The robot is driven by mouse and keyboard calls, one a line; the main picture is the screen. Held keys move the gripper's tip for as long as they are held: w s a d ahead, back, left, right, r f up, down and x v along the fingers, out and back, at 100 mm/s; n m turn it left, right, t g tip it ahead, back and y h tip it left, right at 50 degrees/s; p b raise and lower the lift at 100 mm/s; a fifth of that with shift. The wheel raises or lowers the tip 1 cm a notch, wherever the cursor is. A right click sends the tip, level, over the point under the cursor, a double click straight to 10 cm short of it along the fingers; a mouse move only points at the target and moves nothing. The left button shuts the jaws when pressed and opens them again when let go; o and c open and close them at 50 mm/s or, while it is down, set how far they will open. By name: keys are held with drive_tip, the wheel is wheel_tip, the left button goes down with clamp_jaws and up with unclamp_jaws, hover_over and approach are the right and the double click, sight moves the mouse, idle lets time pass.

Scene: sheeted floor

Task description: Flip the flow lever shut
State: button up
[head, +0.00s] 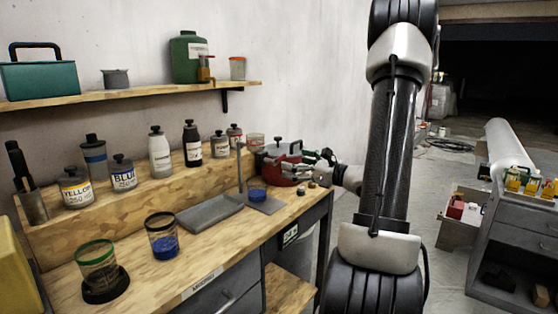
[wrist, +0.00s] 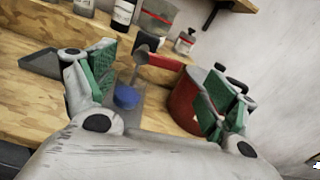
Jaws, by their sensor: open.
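A red pot-like vessel (head: 272,168) with a dark knobbed lid stands at the far right end of the bench. In the wrist view the red vessel (wrist: 184,108) sits between my fingers, nearer the right one. A short red bar (wrist: 160,62) sticks out to its left, beside a grey round-ended piece (wrist: 141,50). The bar may be the flow lever; I cannot tell its position for sure. My gripper (wrist: 170,75) is open and holds nothing. In the head view my gripper (head: 305,163) is at the vessel's right side and partly hides it.
A flat grey tray (head: 208,213) and a beaker of blue liquid (head: 163,238) are farther left. Several bottles line the raised wooden step (head: 135,205). The wall is close behind.

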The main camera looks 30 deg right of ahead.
sight(280, 159)
drive_tip(key=x, duration=0.7)
drive_tip(key=shift+a+f, duration=0.1)
drive_tip(key=shift+a, duration=0.05)
drive_tip(key=c, duration=1)
